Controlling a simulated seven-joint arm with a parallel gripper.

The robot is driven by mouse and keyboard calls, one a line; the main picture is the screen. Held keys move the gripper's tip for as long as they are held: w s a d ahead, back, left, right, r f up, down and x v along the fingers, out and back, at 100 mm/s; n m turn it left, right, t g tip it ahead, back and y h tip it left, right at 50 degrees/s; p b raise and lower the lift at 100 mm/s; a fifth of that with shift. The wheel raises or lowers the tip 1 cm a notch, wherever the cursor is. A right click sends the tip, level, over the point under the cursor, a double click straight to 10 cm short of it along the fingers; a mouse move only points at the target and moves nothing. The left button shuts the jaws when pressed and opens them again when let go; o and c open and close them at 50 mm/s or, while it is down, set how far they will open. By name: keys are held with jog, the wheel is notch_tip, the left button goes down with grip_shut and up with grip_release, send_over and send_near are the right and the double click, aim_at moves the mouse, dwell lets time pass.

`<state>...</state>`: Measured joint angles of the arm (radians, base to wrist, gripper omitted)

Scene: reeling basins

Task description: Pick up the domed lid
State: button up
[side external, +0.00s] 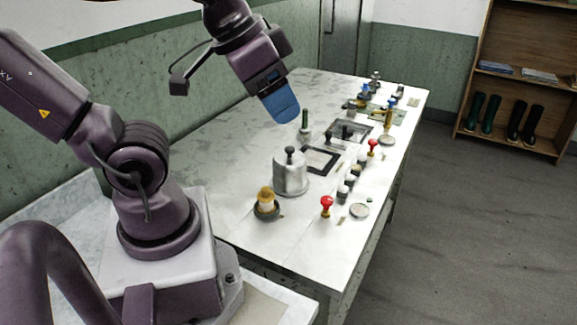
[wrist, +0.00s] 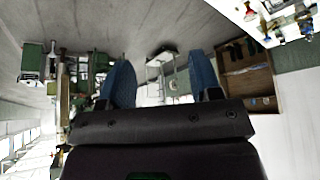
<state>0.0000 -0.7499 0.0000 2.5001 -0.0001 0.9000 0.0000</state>
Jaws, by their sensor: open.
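A grey metal cover with a rounded shoulder and a black knob (side external: 290,173) stands upright on the white marbled table in the side external view; it looks like the domed lid. My gripper (side external: 282,110) has blue fingers and is in the air above the table, higher than the lid and apart from it. In the wrist view, the two blue fingers (wrist: 162,78) stand apart with nothing between them. The lid cannot be made out in the wrist view.
Close to the lid are a yellow-topped item on a dark dish (side external: 266,204), a red-handled stamp (side external: 327,205), a dark frame (side external: 322,160) and several small jars (side external: 349,183). More small items crowd the table's far end. The table's (side external: 225,160) left side is clear.

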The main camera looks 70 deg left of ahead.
jog(key=m+g+y, duration=0.6)
jog(key=m+y, duration=1)
jog(key=m, duration=0.2)
send_near(291, 151)
jog(key=shift+s+a+f, duration=0.1)
jog(key=shift+a+f, duration=0.2)
jog(key=shift+a, duration=1.4)
jog(key=shift+a+f, duration=0.3)
jog(key=shift+a, duration=1.45)
jog(key=shift+a+f, duration=0.3)
jog(key=shift+a, duration=1.4)
jog(key=c, duration=1)
